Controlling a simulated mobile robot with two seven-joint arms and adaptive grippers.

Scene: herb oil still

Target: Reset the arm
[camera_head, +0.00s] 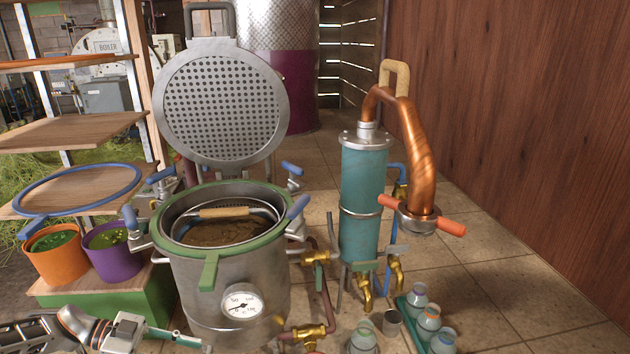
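My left arm comes in at the bottom left corner. Its gripper (175,338) points right, low in front of the steel still pot (190,275), at the picture's bottom edge. One slim finger shows clearly; the gripper is partly cut off, so its opening is unclear. I see nothing held in it. My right arm and gripper are not in view. The pot is open, with its perforated round lid (222,105) raised upright behind it.
A teal condenser (362,195) with a copper pipe (413,150) stands right of the pot. Jars stand in a green rack (408,322). Floor at right is clear.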

